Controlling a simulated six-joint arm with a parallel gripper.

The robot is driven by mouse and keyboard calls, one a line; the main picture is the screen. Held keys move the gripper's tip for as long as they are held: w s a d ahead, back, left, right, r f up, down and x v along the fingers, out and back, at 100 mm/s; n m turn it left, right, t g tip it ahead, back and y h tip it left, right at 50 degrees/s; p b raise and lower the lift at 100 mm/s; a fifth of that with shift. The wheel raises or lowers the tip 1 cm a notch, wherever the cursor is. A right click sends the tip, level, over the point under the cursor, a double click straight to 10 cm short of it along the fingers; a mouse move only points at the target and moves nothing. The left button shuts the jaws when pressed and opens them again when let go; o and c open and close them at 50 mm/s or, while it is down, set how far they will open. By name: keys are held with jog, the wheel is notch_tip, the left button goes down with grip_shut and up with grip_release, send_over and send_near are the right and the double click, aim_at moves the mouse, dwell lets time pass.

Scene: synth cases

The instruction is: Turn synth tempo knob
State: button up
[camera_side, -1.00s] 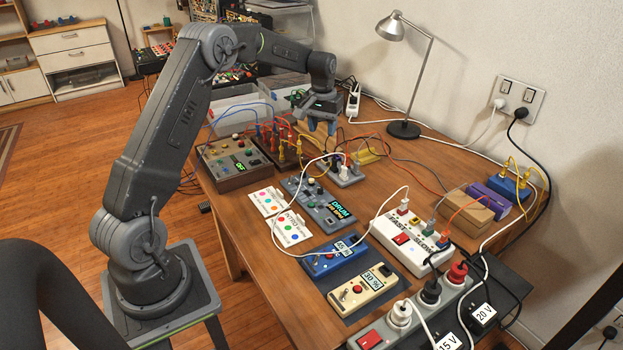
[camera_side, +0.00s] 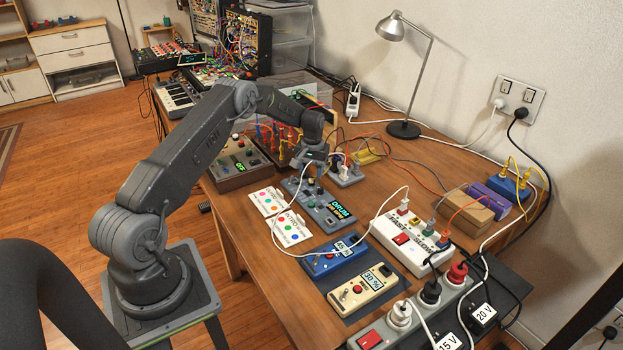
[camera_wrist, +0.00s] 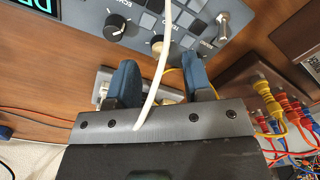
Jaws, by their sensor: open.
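The grey drum synth (camera_side: 335,222) lies on the wooden table in the side view. Its panel (camera_wrist: 190,45) fills the top of the wrist view. A cream knob (camera_wrist: 157,45) sits at the panel's edge beside lettering that seems to read TEMPO. My gripper (camera_wrist: 160,62) is open, its two blue fingers apart, with the knob just beyond the gap between the fingertips. In the side view my gripper (camera_side: 315,172) hangs over the far end of the synth. I cannot tell whether the fingers touch anything. The knob is hidden in the side view.
A white cable (camera_wrist: 158,85) crosses between camera and fingers and partly covers the knob. A black knob (camera_wrist: 117,25) and a metal toggle (camera_wrist: 223,20) flank the cream knob. A small grey jack box (camera_side: 347,176) with plugs stands close to my gripper.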

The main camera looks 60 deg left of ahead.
aim_at(311, 180)
jog(key=shift+f, duration=1.6)
grip_shut()
